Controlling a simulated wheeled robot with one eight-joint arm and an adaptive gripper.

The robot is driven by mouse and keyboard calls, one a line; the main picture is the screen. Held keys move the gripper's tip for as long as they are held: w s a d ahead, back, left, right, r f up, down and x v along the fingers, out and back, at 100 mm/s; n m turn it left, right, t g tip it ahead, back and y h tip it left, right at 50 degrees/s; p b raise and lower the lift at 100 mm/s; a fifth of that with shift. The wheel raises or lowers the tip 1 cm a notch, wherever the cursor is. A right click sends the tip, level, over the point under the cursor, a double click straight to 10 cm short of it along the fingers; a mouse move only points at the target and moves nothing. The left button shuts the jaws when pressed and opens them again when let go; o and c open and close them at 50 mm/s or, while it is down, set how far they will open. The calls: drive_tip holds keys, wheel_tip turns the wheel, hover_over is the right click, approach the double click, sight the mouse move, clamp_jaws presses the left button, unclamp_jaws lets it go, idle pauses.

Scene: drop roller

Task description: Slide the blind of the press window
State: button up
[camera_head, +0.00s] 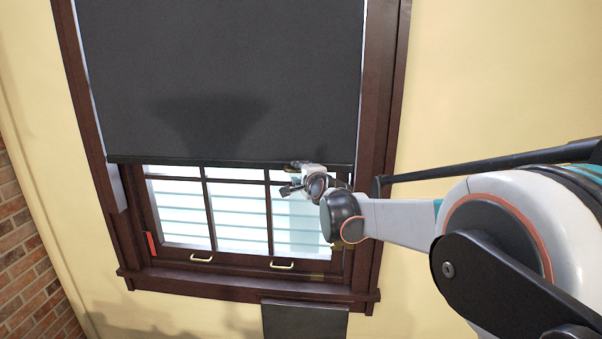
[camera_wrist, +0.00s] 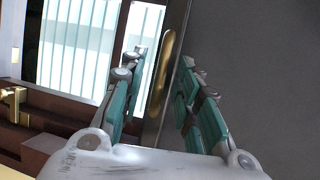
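The dark grey roller blind (camera_head: 220,80) hangs over the upper part of the window, its bottom bar (camera_head: 200,162) just above the lower panes. A small gold pull (camera_head: 295,165) sits on that bar, near its right end. My gripper (camera_head: 287,180) is at the bar by the pull. In the wrist view the blind (camera_wrist: 265,60) fills the right side. My gripper (camera_wrist: 163,60) is open there, with one finger on each side of the bar and gold pull (camera_wrist: 166,62). A gap shows between the fingers and the pull; I cannot tell whether either finger touches.
The brown window frame (camera_head: 385,100) surrounds the blind, with a sill (camera_head: 240,287) below. Two small handles (camera_head: 282,266) are on the lower sash. A dark panel (camera_head: 305,320) is under the sill.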

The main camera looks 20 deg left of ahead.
clamp_jaws()
drive_tip(key=shift+r, duration=0.1)
